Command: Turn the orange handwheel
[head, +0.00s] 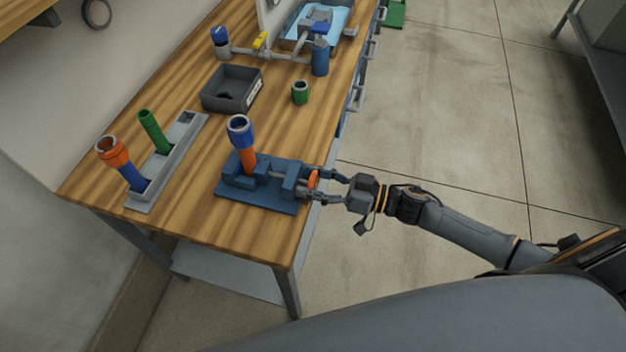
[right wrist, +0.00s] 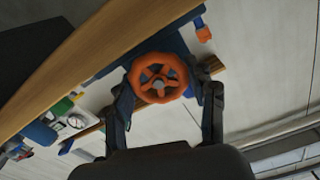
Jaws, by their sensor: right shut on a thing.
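The orange handwheel (head: 313,179) sits at the right end of a blue vise-like fixture (head: 262,205) near the table's front edge. It shows face-on, with its spokes, in the right wrist view (right wrist: 159,78). My right gripper (head: 325,186) reaches in from the right, with one finger on each side of the wheel. It is shut on the wheel's rim; in the right wrist view the fingers (right wrist: 163,92) flank it left and right. An orange tube with a blue collar (head: 240,132) stands upright in the fixture. My left gripper is not in view.
A grey rack (head: 191,130) holds an orange-and-blue tube (head: 125,170) and a green tube (head: 153,131). A dark grey bin (head: 211,102), a green cup (head: 300,92) and a blue cylinder (head: 320,58) stand farther back.

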